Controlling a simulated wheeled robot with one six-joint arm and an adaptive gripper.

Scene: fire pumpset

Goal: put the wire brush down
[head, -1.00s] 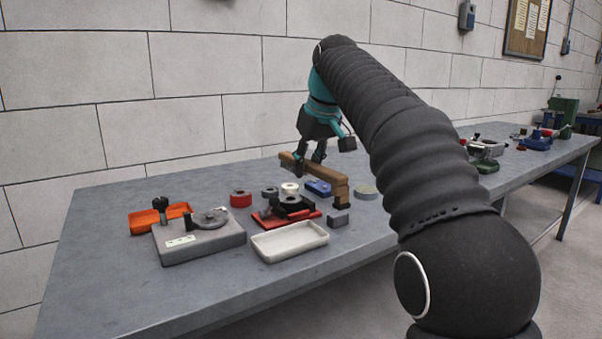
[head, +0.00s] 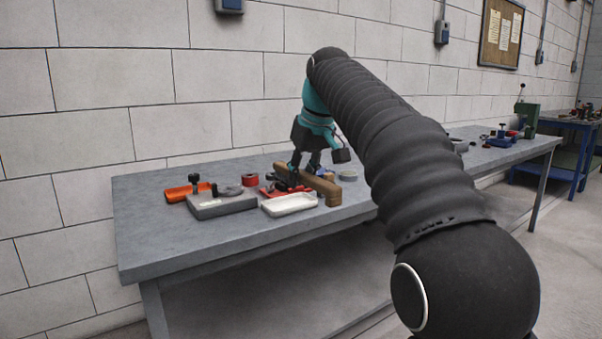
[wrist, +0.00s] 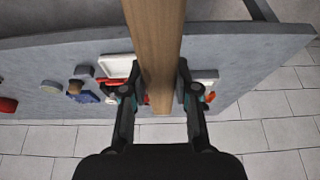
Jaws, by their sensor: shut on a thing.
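The wire brush (head: 322,186) is a wooden bar with a thicker block at its near right end. My gripper (head: 304,170) is shut on its bar and holds it over the grey workbench (head: 190,237). In the wrist view, the brush (wrist: 155,40) runs from the top edge down between the two fingers of my gripper (wrist: 157,92), with the bench well below it. The bristles cannot be made out. In the head view the brush partly hides the red fixture (head: 270,191) and the things behind it.
A white tray (head: 288,205), a grey plate fixture (head: 222,206), an orange tray (head: 178,194), a red ring (head: 250,180) and a grey disc (head: 348,175) stand close around the brush. The bench's left front part is bare. A block wall (head: 110,130) stands behind.

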